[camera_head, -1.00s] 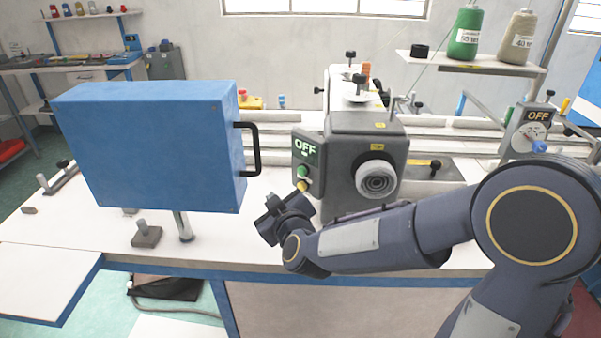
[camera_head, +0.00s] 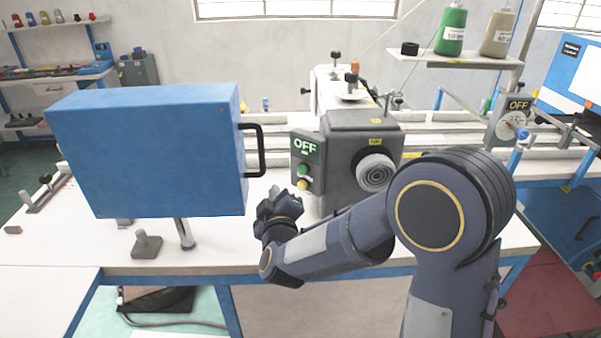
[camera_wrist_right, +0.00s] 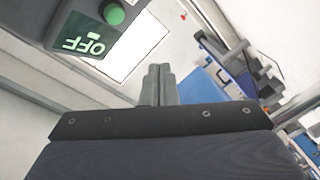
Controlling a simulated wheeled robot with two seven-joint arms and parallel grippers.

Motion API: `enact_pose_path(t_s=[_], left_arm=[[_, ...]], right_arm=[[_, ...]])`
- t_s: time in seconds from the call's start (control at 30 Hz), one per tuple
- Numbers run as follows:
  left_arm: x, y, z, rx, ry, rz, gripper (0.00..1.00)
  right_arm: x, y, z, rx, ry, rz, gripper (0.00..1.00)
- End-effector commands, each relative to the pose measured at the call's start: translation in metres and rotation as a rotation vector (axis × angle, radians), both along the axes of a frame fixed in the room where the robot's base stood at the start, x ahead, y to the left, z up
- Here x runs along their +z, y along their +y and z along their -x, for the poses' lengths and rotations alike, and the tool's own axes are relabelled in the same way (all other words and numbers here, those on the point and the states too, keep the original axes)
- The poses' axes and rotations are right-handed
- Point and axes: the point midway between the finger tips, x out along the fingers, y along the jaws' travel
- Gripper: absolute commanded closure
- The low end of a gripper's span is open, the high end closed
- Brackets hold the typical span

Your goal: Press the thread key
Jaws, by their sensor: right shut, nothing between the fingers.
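The grey machine head (camera_head: 362,135) carries a control panel (camera_head: 306,146) with a lit OFF display, a green button (camera_head: 303,170) and a yellow button (camera_head: 302,184) below it. I cannot tell which control is the thread key. My right gripper (camera_head: 280,200) is shut and empty, just below and left of the panel. In the right wrist view, its closed fingertips (camera_wrist_right: 158,75) point forward. The panel's OFF display (camera_wrist_right: 88,45) and green button (camera_wrist_right: 114,13) show at the upper left there, apart from the fingers. My left gripper is not in view.
A blue box with a black handle (camera_head: 254,150) stands left of the panel, close to my gripper. A second OFF dial unit (camera_head: 514,122) and a blue cabinet with a screen (camera_head: 572,72) stand at right.

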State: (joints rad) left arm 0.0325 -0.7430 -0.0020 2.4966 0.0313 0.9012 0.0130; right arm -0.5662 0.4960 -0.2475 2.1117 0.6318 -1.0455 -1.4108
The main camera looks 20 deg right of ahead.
Motion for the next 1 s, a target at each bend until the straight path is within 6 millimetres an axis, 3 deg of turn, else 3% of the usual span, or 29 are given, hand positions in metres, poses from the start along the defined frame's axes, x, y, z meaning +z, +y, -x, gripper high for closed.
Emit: enact_pose_path(t_s=[0.23,0.5,1.0], left_arm=[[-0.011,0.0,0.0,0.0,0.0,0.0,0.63],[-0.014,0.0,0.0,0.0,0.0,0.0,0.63],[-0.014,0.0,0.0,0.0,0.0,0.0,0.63]], right_arm=[[-0.002,-0.032,-0.02,-0.004,0.0,-0.001,1.0],[0.0,-0.053,-0.035,-0.002,-0.001,-0.001,1.0],[0.0,-0.057,-0.038,0.0,0.0,0.0,1.0]])
